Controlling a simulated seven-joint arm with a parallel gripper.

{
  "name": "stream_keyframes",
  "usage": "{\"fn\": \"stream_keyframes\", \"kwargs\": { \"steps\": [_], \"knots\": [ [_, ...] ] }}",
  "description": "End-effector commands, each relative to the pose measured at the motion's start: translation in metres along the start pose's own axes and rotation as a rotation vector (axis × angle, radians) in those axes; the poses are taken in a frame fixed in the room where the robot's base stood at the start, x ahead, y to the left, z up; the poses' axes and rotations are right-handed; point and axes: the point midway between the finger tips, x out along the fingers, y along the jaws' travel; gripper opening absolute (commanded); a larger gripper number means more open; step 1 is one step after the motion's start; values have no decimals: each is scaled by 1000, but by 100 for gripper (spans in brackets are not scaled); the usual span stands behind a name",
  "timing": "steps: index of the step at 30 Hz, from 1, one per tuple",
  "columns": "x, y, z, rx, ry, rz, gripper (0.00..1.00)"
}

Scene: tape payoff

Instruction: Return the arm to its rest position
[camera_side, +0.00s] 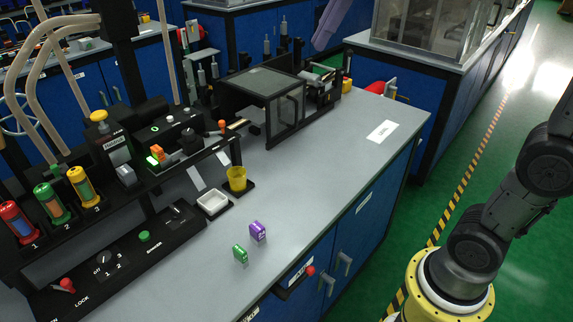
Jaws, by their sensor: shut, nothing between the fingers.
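My arm (500,205) rises from its yellow base ring (450,287) at the lower right, on the floor side of the bench. Its dark links lean up and to the right and leave the picture at the right edge. My gripper is outside the view, so its fingers cannot be seen. No part of my arm in view is over the bench top (330,165).
A green block (240,254) and a purple block (258,231) stand near the bench's front edge. A dark-framed enclosure (266,100) stands farther back. The right bench top is mostly clear.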

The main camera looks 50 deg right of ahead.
Motion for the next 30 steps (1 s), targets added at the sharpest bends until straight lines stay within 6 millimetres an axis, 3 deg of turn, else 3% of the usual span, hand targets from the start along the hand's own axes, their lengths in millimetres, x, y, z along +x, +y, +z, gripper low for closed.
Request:
{"fn": "stream_keyframes", "kwargs": {
  "steps": [1, 8, 16, 21, 30],
  "knots": [
    [-4, -21, 9, 44, -2, 18, 0],
    [12, -101, 59, 301, -10, 90, 0],
    [70, -174, 123, 660, -21, 153, 0],
    [107, -192, 149, 891, -47, 167, 0],
    [108, -184, 146, 1049, -2, 200, 0]
  ]
}}
